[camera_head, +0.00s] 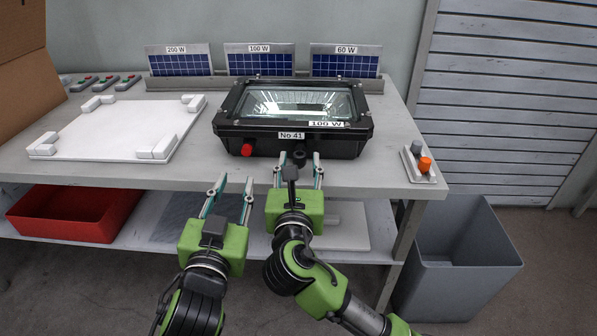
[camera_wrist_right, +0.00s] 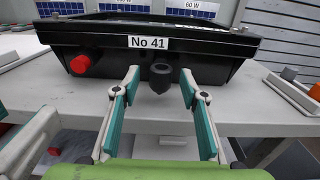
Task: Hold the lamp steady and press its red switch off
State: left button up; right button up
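The lamp is a black floodlight housing (camera_head: 291,118) with a glass front facing up, labelled No 41 and 100 W, on the grey table. Its red switch (camera_head: 247,150) sticks out of the front side at the left; it also shows in the right wrist view (camera_wrist_right: 80,65). My left gripper (camera_head: 232,183) is open and empty, in front of the table edge below the red switch. My right gripper (camera_head: 298,160) is open, its fingers pointing at the black fitting, one on each side, apart from it.
Solar panels (camera_head: 259,62) labelled 200 W, 100 W and 60 W stand behind the lamp. A white board with corner blocks (camera_head: 115,135) lies to the left. A small plate with an orange knob (camera_head: 425,164) is at the right edge. A red bin (camera_head: 75,215) and grey bin (camera_head: 462,268) are lower.

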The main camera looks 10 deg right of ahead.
grip_shut()
jog(key=shift+c, duration=1.5)
grip_release()
grip_shut()
pick_arm(q)
grip_shut()
